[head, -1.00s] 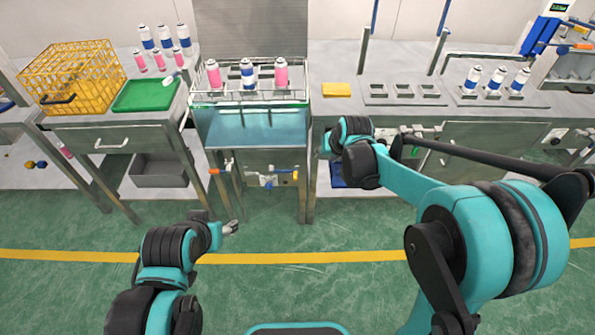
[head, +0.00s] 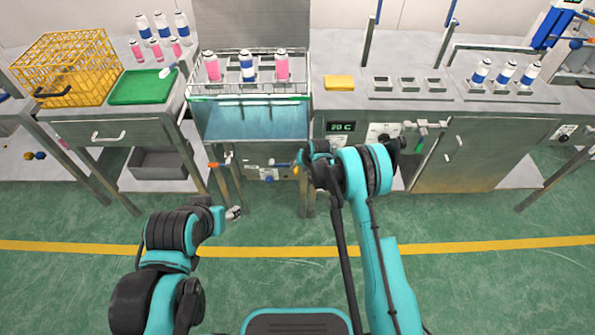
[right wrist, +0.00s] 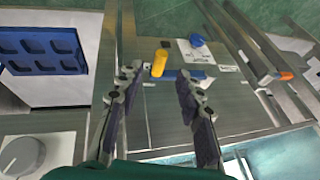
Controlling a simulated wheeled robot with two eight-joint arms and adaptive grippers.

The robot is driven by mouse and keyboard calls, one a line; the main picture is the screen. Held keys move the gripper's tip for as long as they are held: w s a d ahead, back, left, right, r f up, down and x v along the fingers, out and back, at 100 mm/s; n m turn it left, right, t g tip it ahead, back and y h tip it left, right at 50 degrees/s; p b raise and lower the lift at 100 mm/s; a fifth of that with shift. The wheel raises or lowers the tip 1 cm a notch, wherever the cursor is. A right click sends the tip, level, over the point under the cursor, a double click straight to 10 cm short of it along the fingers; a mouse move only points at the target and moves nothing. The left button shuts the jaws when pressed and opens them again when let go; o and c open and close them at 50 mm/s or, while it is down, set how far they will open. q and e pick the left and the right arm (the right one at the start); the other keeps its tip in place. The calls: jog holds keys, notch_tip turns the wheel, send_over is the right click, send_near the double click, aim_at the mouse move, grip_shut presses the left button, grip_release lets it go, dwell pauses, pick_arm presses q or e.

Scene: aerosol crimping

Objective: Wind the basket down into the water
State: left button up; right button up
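The wire basket (head: 228,88) holds three cans, two pink (head: 281,66) and one blue and white (head: 247,67), upright above the water bath (head: 255,122). The cans show above the tank's rim. On the tank's front, a yellow handle (head: 297,171) shows beside my right gripper (head: 306,160). In the right wrist view the yellow handle (right wrist: 160,62) lies beyond and between my spread, empty fingers, apart from them; a blue knob (right wrist: 197,40) is behind it. My left gripper (head: 236,213) hangs low in front of the bench, away from the basket; its finger opening is unclear.
An orange-tipped lever (head: 214,165) sticks out left of the tank front. A temperature panel (head: 341,127) and valve fittings (head: 425,126) are to the right. A yellow crate (head: 70,60), green tray (head: 143,87) and yellow sponge (head: 338,82) are on the benches. The floor in front is clear.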

aim_at(296, 170)
jog(key=b+x, duration=0.1)
jog(key=x, duration=0.3)
jog(key=shift+w+f, duration=0.15)
jog(key=shift+f, duration=0.1)
grip_shut()
jog(key=shift+a+r, duration=0.1)
jog(key=shift+r, duration=0.05)
